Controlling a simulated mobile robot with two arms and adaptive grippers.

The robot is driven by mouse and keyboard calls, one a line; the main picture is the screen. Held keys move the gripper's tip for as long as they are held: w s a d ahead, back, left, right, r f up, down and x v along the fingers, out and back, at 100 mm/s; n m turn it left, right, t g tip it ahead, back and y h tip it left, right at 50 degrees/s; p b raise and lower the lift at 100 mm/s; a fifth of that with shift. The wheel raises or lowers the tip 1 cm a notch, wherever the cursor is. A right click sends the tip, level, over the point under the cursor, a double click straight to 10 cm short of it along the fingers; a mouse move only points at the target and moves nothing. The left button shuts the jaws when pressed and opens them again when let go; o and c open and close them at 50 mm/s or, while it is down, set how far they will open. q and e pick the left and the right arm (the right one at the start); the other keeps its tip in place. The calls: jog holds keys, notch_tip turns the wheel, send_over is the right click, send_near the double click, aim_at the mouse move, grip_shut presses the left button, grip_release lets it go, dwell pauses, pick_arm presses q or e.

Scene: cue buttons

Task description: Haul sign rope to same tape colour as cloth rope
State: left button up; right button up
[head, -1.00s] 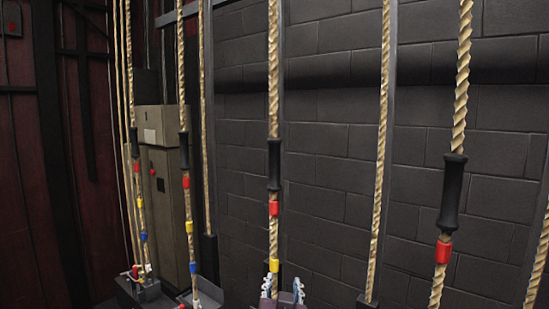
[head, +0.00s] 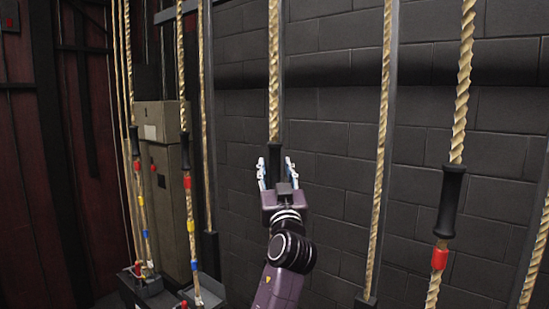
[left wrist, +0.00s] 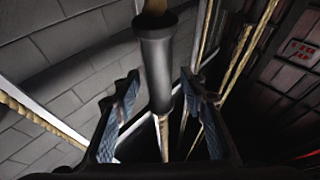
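Several ropes with black grips hang along the wall. No sign or cloth label can be read. The middle rope (head: 274,80) has a black grip (head: 275,152); its tape bands are hidden behind my left gripper (head: 276,163). That gripper is open, one finger on each side of the grip. In the left wrist view the grip (left wrist: 157,65) stands between the open fingers (left wrist: 160,95), with gaps on both sides. The left-hand rope (head: 181,70) shows red (head: 187,181), yellow (head: 190,226) and blue (head: 194,265) tape. The near right rope (head: 462,85) shows red tape (head: 440,256). My right gripper is out of view.
A further taped rope (head: 127,80) hangs at far left beside a beige cabinet (head: 172,190). A dark block wall (head: 330,80) stands behind.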

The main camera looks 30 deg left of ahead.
pick_arm(q)
jog(key=shift+w+a+r, duration=0.3)
jog(key=shift+w+a, duration=0.1)
jog(key=shift+w, duration=0.05)
grip_shut()
